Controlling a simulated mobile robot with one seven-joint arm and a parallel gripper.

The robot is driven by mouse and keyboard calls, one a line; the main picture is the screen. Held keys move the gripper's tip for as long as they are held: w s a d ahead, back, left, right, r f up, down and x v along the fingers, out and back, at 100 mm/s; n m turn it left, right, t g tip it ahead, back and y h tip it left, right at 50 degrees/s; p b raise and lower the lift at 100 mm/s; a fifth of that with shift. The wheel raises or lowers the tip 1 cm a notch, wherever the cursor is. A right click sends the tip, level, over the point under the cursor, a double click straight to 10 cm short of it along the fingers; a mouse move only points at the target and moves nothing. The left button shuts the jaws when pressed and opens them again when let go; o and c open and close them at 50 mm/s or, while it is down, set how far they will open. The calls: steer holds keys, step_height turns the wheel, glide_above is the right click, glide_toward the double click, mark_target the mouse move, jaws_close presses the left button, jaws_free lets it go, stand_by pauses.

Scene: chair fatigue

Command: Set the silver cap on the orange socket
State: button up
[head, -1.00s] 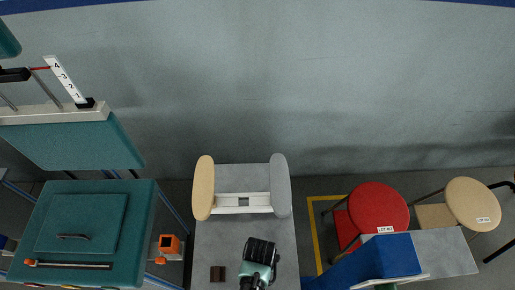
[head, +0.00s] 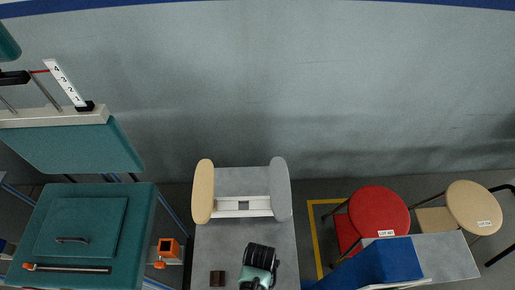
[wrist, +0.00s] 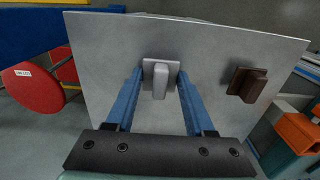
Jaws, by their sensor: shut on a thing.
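The silver cap (wrist: 160,78) is a pale grey block with an upright grip, seen between my blue fingers in the wrist view. My gripper (wrist: 159,76) is shut on its grip, over the grey tabletop (wrist: 105,40). I cannot tell whether the cap touches the tabletop. The orange socket (head: 168,249) is a square, open-topped box with a dark inside, left of the grey table in the head view. It also shows at the right edge of the wrist view (wrist: 299,132). In the head view my wrist hides the fingers and the cap.
A dark brown block (head: 217,278) lies on the grey table, left of my wrist, and right of the cap in the wrist view (wrist: 247,85). A teal cabinet (head: 142,225) stands left of the socket. A blue block (head: 395,262) and a red stool (head: 379,210) are at right.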

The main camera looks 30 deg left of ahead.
steer(key=shift+r+p, duration=0.85)
steer(key=shift+r, duration=0.15)
steer(key=shift+r, duration=0.1)
step_height(320, 180, up, 4)
steer(key=p, duration=0.4)
